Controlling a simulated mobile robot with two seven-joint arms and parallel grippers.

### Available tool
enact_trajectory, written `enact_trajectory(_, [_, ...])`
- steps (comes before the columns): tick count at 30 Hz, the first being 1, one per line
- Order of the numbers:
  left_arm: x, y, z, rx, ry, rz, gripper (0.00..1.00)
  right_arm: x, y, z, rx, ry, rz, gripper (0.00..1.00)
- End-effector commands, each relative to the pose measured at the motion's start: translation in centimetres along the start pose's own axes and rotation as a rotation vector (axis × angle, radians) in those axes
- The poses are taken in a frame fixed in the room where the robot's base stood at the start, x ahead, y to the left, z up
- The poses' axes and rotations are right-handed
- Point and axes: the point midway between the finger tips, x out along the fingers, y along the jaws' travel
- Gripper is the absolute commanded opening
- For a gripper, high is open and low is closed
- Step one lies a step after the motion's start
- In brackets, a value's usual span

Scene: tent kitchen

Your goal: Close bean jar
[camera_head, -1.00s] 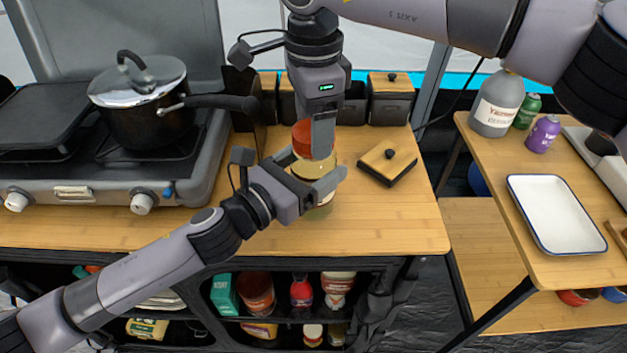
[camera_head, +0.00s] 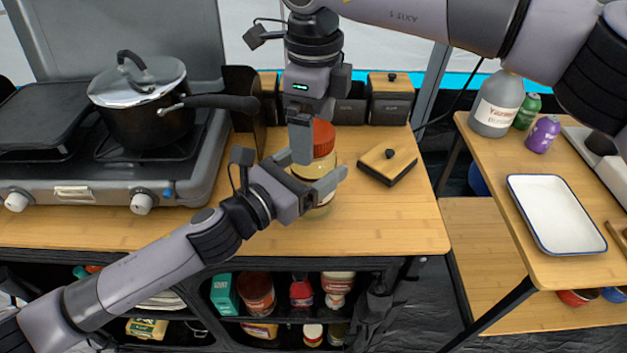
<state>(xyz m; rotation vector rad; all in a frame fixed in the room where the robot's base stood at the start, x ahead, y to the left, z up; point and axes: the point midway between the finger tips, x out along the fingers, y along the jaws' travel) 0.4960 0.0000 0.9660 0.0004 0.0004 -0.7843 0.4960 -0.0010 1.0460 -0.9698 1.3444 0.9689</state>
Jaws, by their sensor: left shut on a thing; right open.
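The bean jar (camera_head: 325,170) stands upright on the wooden counter, with pale contents behind clear walls. Its orange-red lid (camera_head: 325,138) sits on top of the jar; I cannot tell how tightly. My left gripper (camera_head: 316,174) comes in from the lower left and is shut around the jar's body. My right gripper (camera_head: 303,145) points down from above, open, with a finger in front of the left side of the lid. That finger hides part of the lid, and its other finger is hidden or unclear.
A small wooden-topped black lid (camera_head: 388,162) lies right of the jar. Dark canisters (camera_head: 390,105) line the counter's back. A stove with a pot (camera_head: 150,115) is at left. A side table at right holds a white tray (camera_head: 553,215) and a grey bottle (camera_head: 495,105).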

Motion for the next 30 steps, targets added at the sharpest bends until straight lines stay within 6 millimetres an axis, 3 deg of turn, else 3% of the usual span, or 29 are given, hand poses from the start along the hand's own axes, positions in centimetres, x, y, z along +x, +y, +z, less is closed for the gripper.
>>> enact_trajectory(5, [0.0,0.0,0.0,0.0,0.001,0.0,0.0,-2.0,0.0,0.1,0.0,-0.003,-0.003,0.96])
enact_trajectory(18, [0.0,0.0,-0.1,0.0,0.001,0.0,0.0,-10.5,0.0,0.1,0.001,-0.003,-0.002,0.96])
enact_trajectory(24, [0.0,0.0,-0.1,0.0,0.001,0.0,0.0,-11.9,0.0,0.0,0.0,-0.001,-0.001,0.96])
enact_trajectory(30, [0.0,0.0,0.0,0.0,0.001,0.0,0.0,-12.0,0.0,0.0,0.0,0.0,0.0,0.96])
